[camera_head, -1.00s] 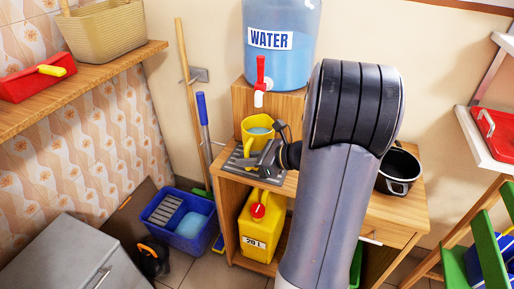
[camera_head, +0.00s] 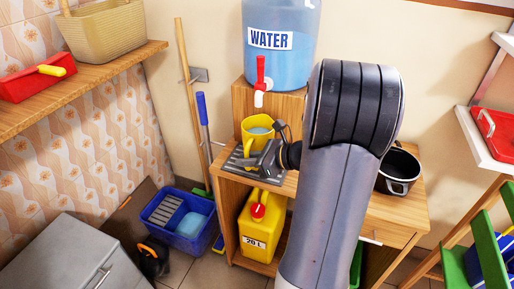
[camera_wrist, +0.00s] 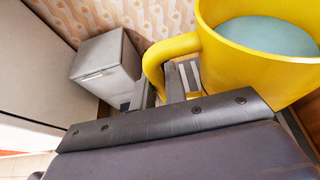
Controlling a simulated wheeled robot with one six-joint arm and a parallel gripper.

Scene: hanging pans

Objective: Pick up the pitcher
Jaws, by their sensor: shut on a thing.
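The yellow pitcher (camera_head: 256,128) stands upright below the red and white tap of the water dispenser, at the grey ridged tray (camera_head: 238,174) on the wooden stand. Bluish water shows inside it. My gripper (camera_head: 262,160) is at the pitcher's handle side, partly hidden by my arm. In the wrist view, the pitcher (camera_wrist: 262,60) fills the upper right, with its handle (camera_wrist: 165,55) curving down to the left. My gripper (camera_wrist: 178,84) is shut on the handle. The fingertips are partly hidden behind the dark gripper body, and the pitcher's base is hidden too.
The water dispenser (camera_head: 281,50) stands on a wooden box right behind the pitcher. A black pot (camera_head: 400,172) sits to the right on the stand. A yellow canister (camera_head: 262,225) is on the shelf below. A blue bin (camera_head: 180,222) stands on the floor at left.

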